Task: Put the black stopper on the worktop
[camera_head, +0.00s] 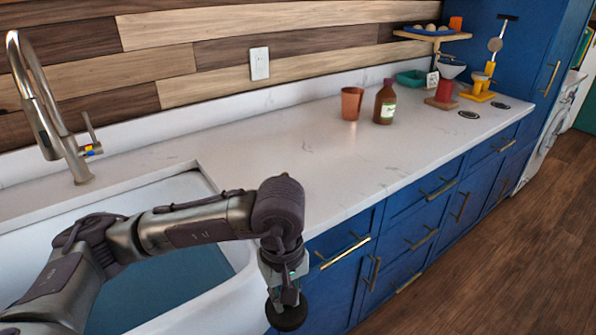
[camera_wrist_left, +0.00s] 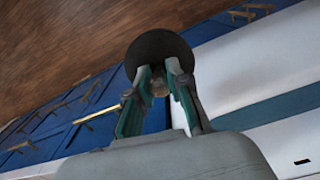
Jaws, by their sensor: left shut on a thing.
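The black stopper (camera_head: 287,315) is a dark round disc. My left gripper (camera_head: 287,291) is shut on it and points down, in front of the blue cabinets near the sink's right front corner. In the left wrist view the stopper (camera_wrist_left: 160,57) shows as a dark disc at the fingertips of the left gripper (camera_wrist_left: 158,85). The worktop (camera_head: 310,180) is pale marbled stone, behind and above the stopper in the head view. My right gripper is not in view.
A white sink (camera_head: 215,305) with a steel tap (camera_head: 60,130) is at the left. A terracotta cup (camera_head: 351,103) and a brown bottle (camera_head: 385,102) stand on the worktop. A funnel stand (camera_head: 446,85) and black discs (camera_head: 468,114) are farther right. The worktop's near middle is clear.

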